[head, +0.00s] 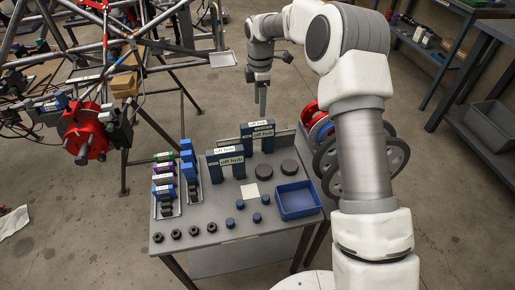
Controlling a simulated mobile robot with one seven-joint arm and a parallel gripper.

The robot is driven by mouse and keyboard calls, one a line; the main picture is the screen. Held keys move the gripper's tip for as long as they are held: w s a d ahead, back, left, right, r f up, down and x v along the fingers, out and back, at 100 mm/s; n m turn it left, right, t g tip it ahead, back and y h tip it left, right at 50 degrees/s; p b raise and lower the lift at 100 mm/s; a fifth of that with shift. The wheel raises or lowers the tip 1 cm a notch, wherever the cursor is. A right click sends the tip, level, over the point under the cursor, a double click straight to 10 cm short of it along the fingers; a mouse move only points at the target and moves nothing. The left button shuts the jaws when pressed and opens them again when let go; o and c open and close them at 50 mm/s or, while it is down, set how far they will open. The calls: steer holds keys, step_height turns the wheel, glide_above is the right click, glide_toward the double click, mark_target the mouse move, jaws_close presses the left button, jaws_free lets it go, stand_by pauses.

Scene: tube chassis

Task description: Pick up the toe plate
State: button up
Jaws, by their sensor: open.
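I cannot tell for sure which thing is the toe plate. A flat grey plate (222,59) sits at the edge of the tube chassis, left of my gripper. A thin grey upright piece (284,138) stands at the back of the work table, partly hidden behind dark blue labelled blocks. A small pale square (250,190) lies flat on the table. My gripper (262,101) is open and points down, above and beyond the table's back edge. It appears empty and apart from all of these.
The grey table (220,226) holds labelled blue blocks (257,136), dark round discs (264,171), blue caps (257,218), a blue tray (297,200) and several black nuts (194,231). The tube chassis (100,72) with a red hub stands left. Wheels (325,150) stand right, partly behind my arm. Shelves line the right.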

mark_target(259, 122)
step_height(259, 122, down, 8)
steer(key=shift+f+b, duration=0.25)
steer(key=shift+b, duration=0.7)
steer(key=f, duration=0.1)
steer(key=f+b, duration=0.1)
steer(key=f, duration=0.1)
steer(key=s+f+b, duration=0.1)
steer(key=f, duration=0.1)
steer(key=shift+a+f, duration=0.1)
steer(key=shift+a, duration=0.25)
jaws_close()
